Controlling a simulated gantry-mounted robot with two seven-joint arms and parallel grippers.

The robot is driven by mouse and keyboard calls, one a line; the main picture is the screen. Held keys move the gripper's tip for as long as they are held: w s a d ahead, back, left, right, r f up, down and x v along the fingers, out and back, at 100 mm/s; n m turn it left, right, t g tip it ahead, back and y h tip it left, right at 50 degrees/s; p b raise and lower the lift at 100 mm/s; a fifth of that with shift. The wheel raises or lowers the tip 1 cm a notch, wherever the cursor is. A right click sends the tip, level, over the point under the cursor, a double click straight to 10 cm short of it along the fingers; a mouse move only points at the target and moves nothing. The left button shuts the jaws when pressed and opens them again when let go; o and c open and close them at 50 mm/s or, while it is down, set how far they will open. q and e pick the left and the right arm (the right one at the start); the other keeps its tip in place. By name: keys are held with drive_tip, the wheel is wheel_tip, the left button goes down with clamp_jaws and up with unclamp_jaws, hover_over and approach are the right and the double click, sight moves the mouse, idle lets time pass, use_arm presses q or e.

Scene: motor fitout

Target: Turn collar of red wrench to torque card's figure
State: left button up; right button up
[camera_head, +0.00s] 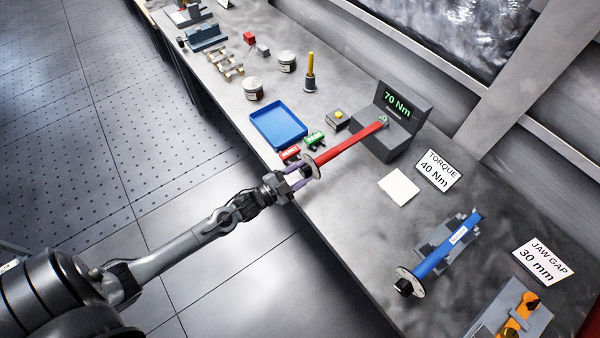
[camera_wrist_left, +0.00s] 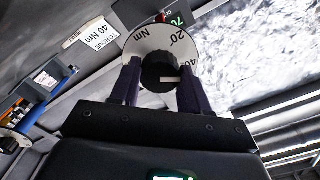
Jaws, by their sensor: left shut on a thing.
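The red wrench (camera_head: 350,144) reaches from the near bench edge to a dark grey tester (camera_head: 386,137), whose display reads 70 Nm. My left gripper (camera_head: 298,174) is shut on the black collar at the wrench's near end. In the left wrist view the collar (camera_wrist_left: 158,72) sits between the two fingers, in front of a white dial (camera_wrist_left: 150,42) marked Nm, 20 and a partly hidden 40. The torque card (camera_head: 438,171) reads 40 Nm and also shows in the left wrist view (camera_wrist_left: 92,35). My right gripper is not in view.
A blue wrench (camera_head: 447,245) lies in a grey cradle, right of the red one. A jaw gap card (camera_head: 543,261) reads 30 mm, near an orange tool (camera_head: 521,317). A blue tray (camera_head: 278,124) and small red and green parts stand left of the wrench. A blank white pad (camera_head: 399,187) lies flat.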

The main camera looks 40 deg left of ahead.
use_arm(q)
drive_tip(key=o, duration=1.1)
drive_tip(key=shift+c, duration=0.2)
drive_tip(key=v, duration=1.1)
